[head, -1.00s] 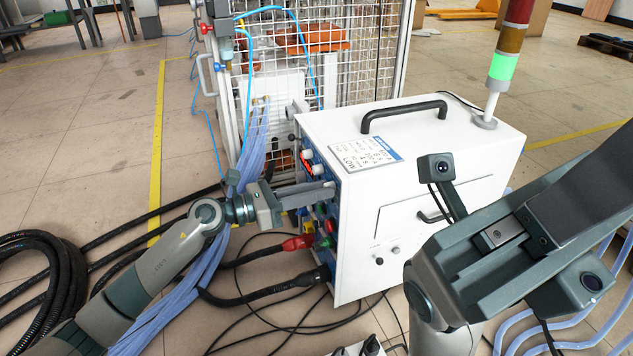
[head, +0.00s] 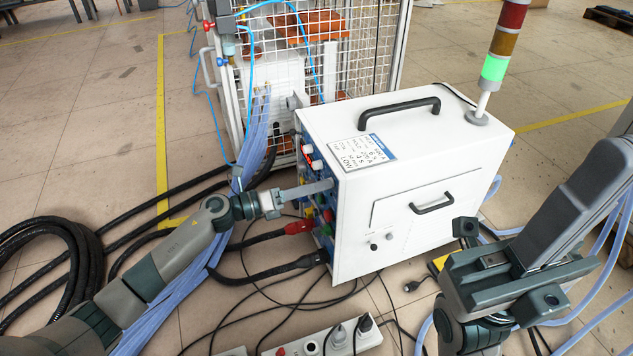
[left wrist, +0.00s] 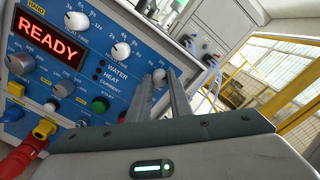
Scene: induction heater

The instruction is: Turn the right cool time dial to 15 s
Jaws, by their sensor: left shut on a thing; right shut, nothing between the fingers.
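The white induction heater (head: 420,165) stands on the floor, its blue control panel (left wrist: 60,85) facing left in the head view. My left gripper (head: 328,187) reaches that panel from the left. In the left wrist view its two fingers (left wrist: 158,82) are shut on a grey-white dial (left wrist: 160,75), the rightmost and lowest of a slanting row, which I take for the right cool time dial. The fingers cover much of it and its setting cannot be read. My right gripper (head: 492,262) is shut and empty, right of the heater; its fingertips are hard to make out.
The middle dial (left wrist: 120,50) and the upper-left dial (left wrist: 75,20) sit beside the held one. The red display (left wrist: 48,35) reads READY. Red and black cables (head: 285,230) leave the panel below my left gripper. A power strip (head: 320,340) lies in front.

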